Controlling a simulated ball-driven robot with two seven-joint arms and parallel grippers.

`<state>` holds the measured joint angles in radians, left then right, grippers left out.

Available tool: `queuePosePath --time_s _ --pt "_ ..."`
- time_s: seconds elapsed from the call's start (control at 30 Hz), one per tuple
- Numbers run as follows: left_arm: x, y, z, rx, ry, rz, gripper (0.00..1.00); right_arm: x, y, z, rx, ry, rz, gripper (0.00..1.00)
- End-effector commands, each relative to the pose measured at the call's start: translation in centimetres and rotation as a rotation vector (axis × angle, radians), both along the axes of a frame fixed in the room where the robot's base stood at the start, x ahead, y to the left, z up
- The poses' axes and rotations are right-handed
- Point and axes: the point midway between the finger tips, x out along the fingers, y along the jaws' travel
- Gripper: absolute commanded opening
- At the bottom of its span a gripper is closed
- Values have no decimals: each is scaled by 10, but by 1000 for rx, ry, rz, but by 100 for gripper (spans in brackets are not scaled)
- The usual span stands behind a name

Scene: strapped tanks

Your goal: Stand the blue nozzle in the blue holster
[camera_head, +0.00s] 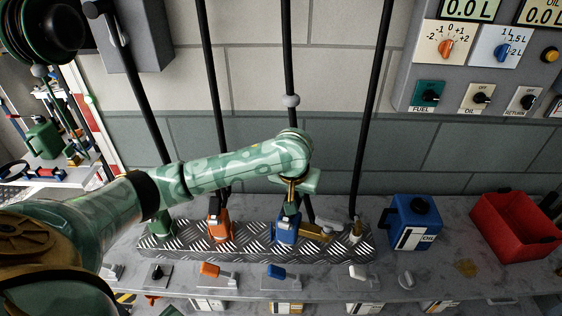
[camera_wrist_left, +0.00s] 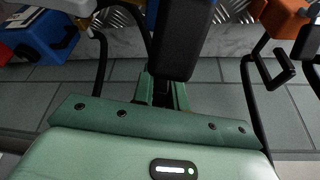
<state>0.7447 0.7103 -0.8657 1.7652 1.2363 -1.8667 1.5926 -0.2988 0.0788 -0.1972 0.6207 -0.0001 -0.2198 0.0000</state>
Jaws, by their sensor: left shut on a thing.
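My left gripper (camera_head: 291,204) is above the tread-plate rack. In the left wrist view its green fingers (camera_wrist_left: 165,94) are shut on the dark lower part of the blue nozzle (camera_wrist_left: 182,40). In the head view the blue body (camera_head: 286,231) is directly under the gripper, at the rack's blue place. The blue holster cannot be told apart from the nozzle there, so I cannot tell whether the nozzle is seated or only above it. My right gripper is not in view.
The orange nozzle (camera_head: 218,230) stands to the left on the tread-plate rack (camera_head: 255,247). A white nozzle (camera_head: 356,232) is at the rack's right end. A blue oil can (camera_head: 412,222) and red bin (camera_head: 514,226) stand further right. Black hoses (camera_head: 213,90) hang behind.

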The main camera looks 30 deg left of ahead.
Motion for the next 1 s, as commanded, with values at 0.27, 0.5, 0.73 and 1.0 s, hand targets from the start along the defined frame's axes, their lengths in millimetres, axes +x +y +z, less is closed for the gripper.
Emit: queuePosePath --time_s 0.27,0.5,0.73,1.0 --pt "39 52 9 -5 -9 208 0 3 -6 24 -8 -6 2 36" --pt "47 70 -4 -8 -15 296 0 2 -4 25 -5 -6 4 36" --pt "48 71 -6 -12 -18 306 0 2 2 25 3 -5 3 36" --pt "48 70 -3 -11 -16 304 0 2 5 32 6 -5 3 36"
